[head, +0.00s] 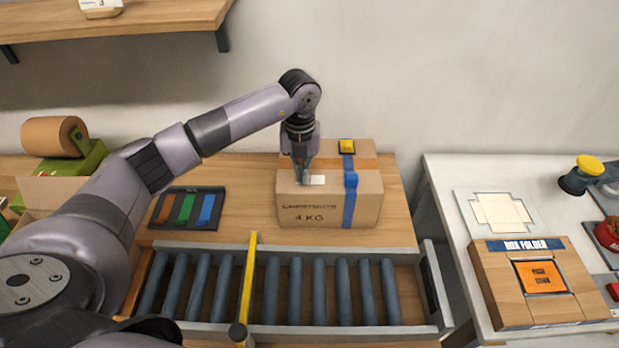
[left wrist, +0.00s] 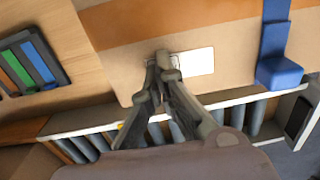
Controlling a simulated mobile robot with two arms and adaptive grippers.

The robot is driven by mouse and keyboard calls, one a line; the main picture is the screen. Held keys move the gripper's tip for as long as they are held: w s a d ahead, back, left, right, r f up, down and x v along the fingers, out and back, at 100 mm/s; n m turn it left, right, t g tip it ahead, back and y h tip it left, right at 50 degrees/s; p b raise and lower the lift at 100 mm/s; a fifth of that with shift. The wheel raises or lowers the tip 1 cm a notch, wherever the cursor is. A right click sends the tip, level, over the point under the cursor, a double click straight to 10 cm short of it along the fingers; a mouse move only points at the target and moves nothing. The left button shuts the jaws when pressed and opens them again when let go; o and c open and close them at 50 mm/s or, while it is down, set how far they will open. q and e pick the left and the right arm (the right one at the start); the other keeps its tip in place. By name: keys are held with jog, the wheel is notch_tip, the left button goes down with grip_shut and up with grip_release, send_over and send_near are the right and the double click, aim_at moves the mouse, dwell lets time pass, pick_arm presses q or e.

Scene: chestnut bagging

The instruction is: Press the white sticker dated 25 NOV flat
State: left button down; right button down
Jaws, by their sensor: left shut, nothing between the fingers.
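The white sticker (head: 318,180) lies on top of the cardboard box (head: 330,211), left of a blue strap. In the left wrist view the sticker (left wrist: 197,61) shows as a blank white rectangle; no date can be read on it. My left gripper (head: 304,182) is shut and empty, pointing down with its fingertips at the sticker's left end. In the left wrist view the fingertips (left wrist: 163,68) cover that end. I cannot tell whether they touch it. My right gripper is not in view.
The blue strap (head: 350,195) and a yellow piece (head: 346,146) are on the box. A tray of coloured strips (head: 187,208) lies to the left. A roller conveyor (head: 320,290) with a yellow bar (head: 248,280) runs in front. The box folder (head: 535,280) stands on the right table.

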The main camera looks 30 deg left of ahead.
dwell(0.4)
pick_arm(q)
jog(key=shift+r+p, duration=0.7)
jog(key=shift+r, duration=0.2)
jog(key=shift+r+p, duration=1.55)
jog(key=shift+r, duration=1)
